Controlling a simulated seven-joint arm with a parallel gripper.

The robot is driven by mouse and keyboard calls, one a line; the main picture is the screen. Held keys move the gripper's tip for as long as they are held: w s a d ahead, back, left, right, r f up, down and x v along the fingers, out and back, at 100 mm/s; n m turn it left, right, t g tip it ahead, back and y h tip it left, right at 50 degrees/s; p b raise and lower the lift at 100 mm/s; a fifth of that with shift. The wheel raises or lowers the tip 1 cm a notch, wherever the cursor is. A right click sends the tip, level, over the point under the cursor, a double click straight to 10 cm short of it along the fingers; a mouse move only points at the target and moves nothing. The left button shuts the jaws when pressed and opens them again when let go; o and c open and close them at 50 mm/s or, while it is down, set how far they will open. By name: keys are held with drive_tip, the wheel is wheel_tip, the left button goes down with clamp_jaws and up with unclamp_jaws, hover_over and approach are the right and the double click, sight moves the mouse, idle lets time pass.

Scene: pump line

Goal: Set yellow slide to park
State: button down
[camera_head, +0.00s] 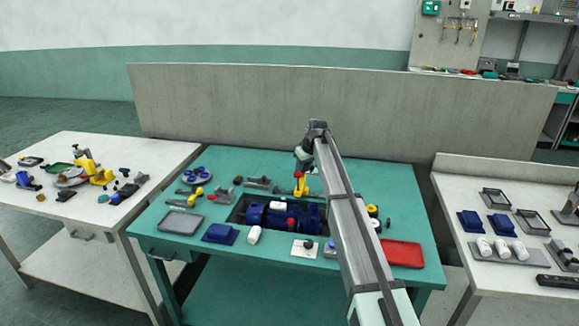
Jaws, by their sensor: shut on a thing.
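My arm reaches over the green table, and my gripper (301,187) points down behind the blue pump. A yellow part (300,182), which looks like the yellow slide, is at the jaws, and they are shut on it. The fingertips are too small to make out clearly. Part of the slide's base and any park mark are hidden or too small to read.
The blue pump (280,215) sits in a dark recess just in front of my gripper. Small metal fixtures stand left of the gripper. A grey panel (300,100) closes the back.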

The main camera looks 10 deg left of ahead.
drive_tip(key=d, duration=1.8)
drive_tip(key=shift+d, duration=0.25)
drive_tip(key=c, duration=1.1)
unclamp_jaws()
drive_tip(key=shift+o, duration=1.4)
drive_tip(key=v, duration=1.3)
drive_tip(key=shift+r, duration=0.4)
drive_tip(key=shift+s, duration=0.15)
